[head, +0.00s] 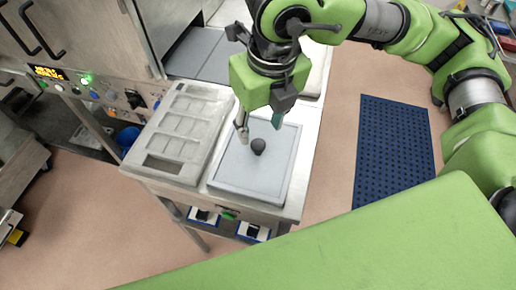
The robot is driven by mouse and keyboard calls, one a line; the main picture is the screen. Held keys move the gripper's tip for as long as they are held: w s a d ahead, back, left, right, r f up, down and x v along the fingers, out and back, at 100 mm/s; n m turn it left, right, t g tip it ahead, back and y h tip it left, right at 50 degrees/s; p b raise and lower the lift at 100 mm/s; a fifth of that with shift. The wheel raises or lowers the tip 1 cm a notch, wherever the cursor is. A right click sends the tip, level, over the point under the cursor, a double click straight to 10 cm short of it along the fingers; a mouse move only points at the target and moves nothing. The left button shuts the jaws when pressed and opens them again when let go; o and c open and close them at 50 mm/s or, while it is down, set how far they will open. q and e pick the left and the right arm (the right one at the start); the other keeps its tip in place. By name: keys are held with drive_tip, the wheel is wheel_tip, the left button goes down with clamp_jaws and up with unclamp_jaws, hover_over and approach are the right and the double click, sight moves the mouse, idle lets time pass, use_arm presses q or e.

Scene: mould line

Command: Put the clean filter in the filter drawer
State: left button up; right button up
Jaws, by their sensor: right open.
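My right gripper (260,128) is open over a flat grey panel (237,180) on the metal table. A dark round knob (258,147) stands on the panel, just below and between the fingertips in the picture. I cannot tell whether the fingers touch it. I cannot make out for sure which thing is the clean filter or the filter drawer. A small green part (229,214) shows at the table's front edge, between two blue-and-white items (203,217) underneath. My left gripper is not in view.
A pale tray with several recesses (165,168) lies left of the panel. A steel machine with a lit display (48,73) stands at the left. A blue perforated mat (394,150) lies on the floor at right. My green arm covers the lower right.

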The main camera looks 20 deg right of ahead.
sight(258, 144)
drive_tip(key=f, duration=0.2)
drive_tip(key=shift+w+f, duration=0.2)
drive_tip(key=shift+f, duration=0.2)
drive_tip(key=shift+f+p, duration=0.2)
drive_tip(key=shift+p, duration=0.25)
drive_tip(key=f, duration=0.1)
drive_tip(key=f+p, duration=0.2)
drive_tip(key=f, duration=0.1)
drive_tip(key=shift+w+f, duration=0.1)
drive_tip(key=shift+w, duration=0.2)
drive_tip(key=shift+f, duration=0.3)
drive_tip(key=shift+a, duration=0.1)
clamp_jaws()
